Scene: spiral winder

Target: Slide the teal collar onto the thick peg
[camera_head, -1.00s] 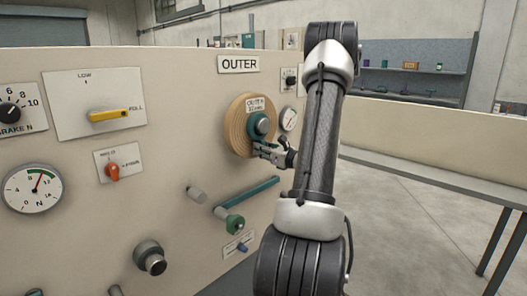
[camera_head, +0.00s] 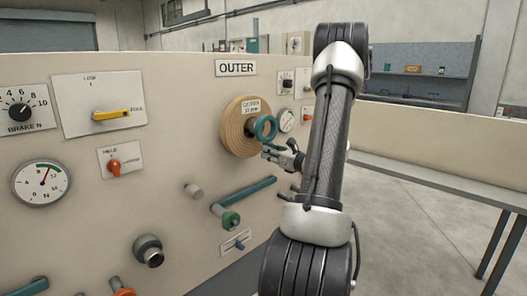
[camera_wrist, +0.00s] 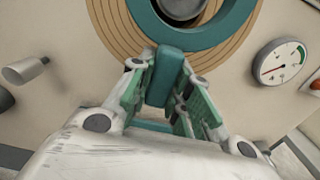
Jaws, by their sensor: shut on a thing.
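The teal collar (camera_head: 266,128) is a ring with a tab. My gripper (camera_head: 287,152) is shut on the tab, and the wrist view shows the teal tab (camera_wrist: 165,75) between the fingers. The ring stands at the wooden disc (camera_head: 233,135) under the OUTER sign. A grey metal peg end (camera_wrist: 182,8) shows through the ring in the wrist view. I cannot tell whether the ring is around this peg or just in front of it. A thick dark-collared grey peg (camera_head: 148,250) sticks out lower left. A thinner grey peg (camera_head: 193,190) is between them.
A teal bar with a green knob (camera_head: 230,219) sticks out below the disc. A yellow lever (camera_head: 111,115), a red knob (camera_head: 114,166) and a large gauge (camera_head: 41,183) are on the left panel.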

